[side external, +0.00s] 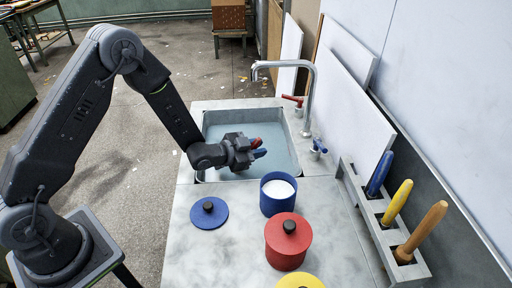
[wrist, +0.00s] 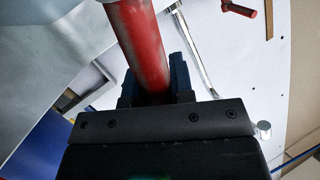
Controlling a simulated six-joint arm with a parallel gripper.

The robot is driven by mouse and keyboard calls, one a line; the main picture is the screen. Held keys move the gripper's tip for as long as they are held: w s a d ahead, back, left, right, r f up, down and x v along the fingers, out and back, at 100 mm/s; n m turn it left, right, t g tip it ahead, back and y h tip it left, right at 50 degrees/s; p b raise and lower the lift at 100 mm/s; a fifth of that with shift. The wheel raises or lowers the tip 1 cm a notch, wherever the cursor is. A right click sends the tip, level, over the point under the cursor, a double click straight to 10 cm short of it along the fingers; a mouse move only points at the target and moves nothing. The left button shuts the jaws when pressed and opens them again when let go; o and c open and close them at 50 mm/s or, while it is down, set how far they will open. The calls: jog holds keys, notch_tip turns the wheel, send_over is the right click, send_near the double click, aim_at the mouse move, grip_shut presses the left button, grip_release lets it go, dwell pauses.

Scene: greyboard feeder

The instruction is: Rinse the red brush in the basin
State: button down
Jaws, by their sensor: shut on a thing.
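My gripper (side external: 254,148) is over the front part of the basin (side external: 240,116), which holds pale blue water. It is shut on the red brush; only a small red part of the brush (side external: 256,142) shows in the side view. In the wrist view, the red handle (wrist: 146,45), with worn dark patches, runs up between the dark blue fingers of my gripper (wrist: 155,80) and out of the top edge. The bristles are not in sight. I cannot tell whether the brush touches the water.
A metal faucet (side external: 311,90) arches over the basin, with red (side external: 292,99) and blue (side external: 319,147) taps. An open blue pot (side external: 278,200) with white contents, a blue lid (side external: 209,213) and a red lidded pot (side external: 288,245) stand in front. A rack (side external: 384,235) holds blue, yellow and orange handles.

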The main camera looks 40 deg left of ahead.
jog(key=shift+d, duration=0.15)
jog(key=shift+a, duration=0.45)
jog(key=shift+d, duration=0.15)
jog(key=shift+d, duration=0.3)
jog(key=shift+a, duration=0.1)
dwell(0.3)
